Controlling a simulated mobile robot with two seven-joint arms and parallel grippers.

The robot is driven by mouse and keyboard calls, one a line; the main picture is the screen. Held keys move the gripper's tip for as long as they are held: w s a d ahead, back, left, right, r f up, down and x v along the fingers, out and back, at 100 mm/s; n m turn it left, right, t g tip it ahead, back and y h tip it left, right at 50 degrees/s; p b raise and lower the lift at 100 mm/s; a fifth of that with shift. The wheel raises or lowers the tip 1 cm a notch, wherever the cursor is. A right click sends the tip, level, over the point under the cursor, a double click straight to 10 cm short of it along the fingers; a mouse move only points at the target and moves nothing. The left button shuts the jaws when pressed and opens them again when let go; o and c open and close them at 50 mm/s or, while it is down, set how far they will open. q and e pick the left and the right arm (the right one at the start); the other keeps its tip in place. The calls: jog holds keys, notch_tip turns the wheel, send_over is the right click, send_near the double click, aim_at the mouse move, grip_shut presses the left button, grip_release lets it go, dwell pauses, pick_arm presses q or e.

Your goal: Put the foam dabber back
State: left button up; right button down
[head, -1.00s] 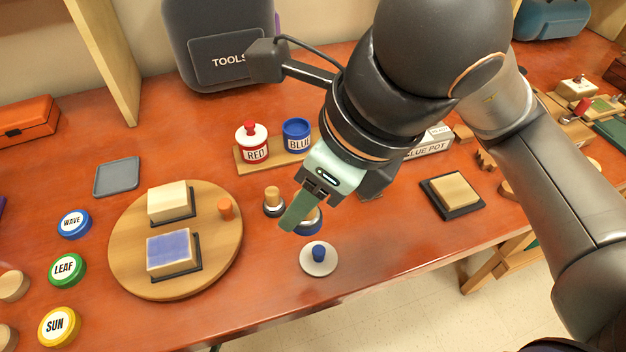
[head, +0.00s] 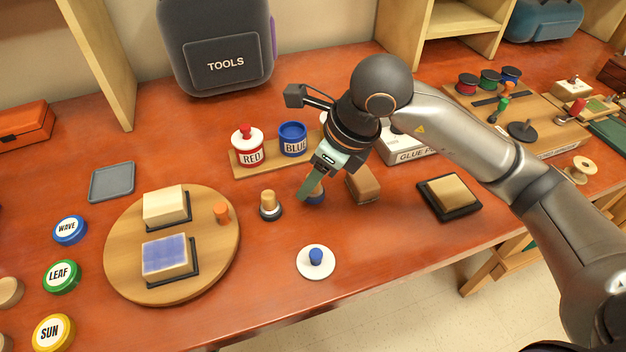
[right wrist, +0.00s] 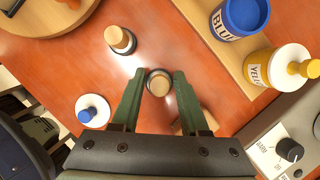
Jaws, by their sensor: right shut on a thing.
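My right gripper (head: 310,188) is low over the table. It is shut on a foam dabber (head: 318,197) with a pale wooden handle and a dark round base, partly hidden by the fingers in the head view. In the right wrist view the dabber (right wrist: 159,84) sits between the two green fingers (right wrist: 159,92). A second, similar dabber (head: 270,204) stands upright to its left. The open blue pot (head: 293,140) stands behind on a wooden rack (head: 247,165), beside the red pot (head: 249,150) with its lid on. My left gripper is out of view.
A white lid with a blue knob (head: 316,260) lies in front. A round board (head: 130,280) with two blocks and an orange peg is at left. A brown block (head: 363,186) stands close to the right of the gripper.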

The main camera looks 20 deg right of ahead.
jog(key=shift+f, duration=0.55)
jog(key=shift+f, duration=0.1)
jog(key=shift+c, duration=2)
grip_release()
jog(key=shift+r, duration=0.4)
jog(key=v, duration=1.1)
jog(key=shift+s+r, duration=0.15)
jog(key=shift+r, duration=0.1)
